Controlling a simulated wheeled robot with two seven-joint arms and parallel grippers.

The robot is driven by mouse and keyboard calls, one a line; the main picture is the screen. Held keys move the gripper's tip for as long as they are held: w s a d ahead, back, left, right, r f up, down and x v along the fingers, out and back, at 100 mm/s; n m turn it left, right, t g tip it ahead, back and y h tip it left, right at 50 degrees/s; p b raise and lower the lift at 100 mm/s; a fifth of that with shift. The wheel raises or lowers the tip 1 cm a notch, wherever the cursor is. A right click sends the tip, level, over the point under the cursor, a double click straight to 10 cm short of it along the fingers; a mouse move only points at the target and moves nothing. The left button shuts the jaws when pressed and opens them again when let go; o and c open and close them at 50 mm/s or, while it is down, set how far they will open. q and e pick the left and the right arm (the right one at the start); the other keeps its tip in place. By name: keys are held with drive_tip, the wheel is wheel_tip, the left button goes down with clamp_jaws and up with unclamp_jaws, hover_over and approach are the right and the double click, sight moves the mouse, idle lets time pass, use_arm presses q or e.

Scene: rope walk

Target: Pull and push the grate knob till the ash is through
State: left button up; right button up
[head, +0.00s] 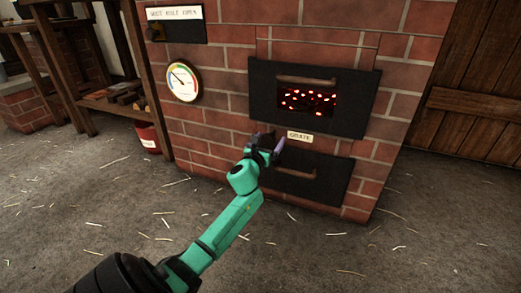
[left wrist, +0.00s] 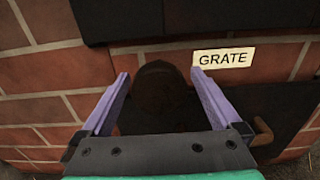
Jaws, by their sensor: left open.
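The grate knob (left wrist: 160,82) is a dark brown, rounded knob in front of the brick stove, left of the cream GRATE label (left wrist: 224,57). The label also shows in the head view (head: 299,136), between the two black doors. My left gripper (head: 267,145) is open at the stove front. In the left wrist view its two purple fingers (left wrist: 158,80) stand on either side of the knob, with gaps showing; I cannot tell how deep the knob sits between them. In the head view the gripper largely hides the knob. My right gripper is not in view.
The upper black door (head: 355,117) has a window with glowing red embers (head: 308,101). The lower black door (head: 325,185) has a brown handle (head: 296,172) close to my gripper. A gauge (head: 182,82) and a red bucket (head: 147,137) are left. The straw-strewn floor is clear.

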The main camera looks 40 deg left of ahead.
use_arm(q)
drive_tip(key=p+v, duration=0.3)
drive_tip(key=v, duration=0.9)
drive_tip(key=shift+s, duration=0.15)
drive_tip(key=shift+r, duration=0.1)
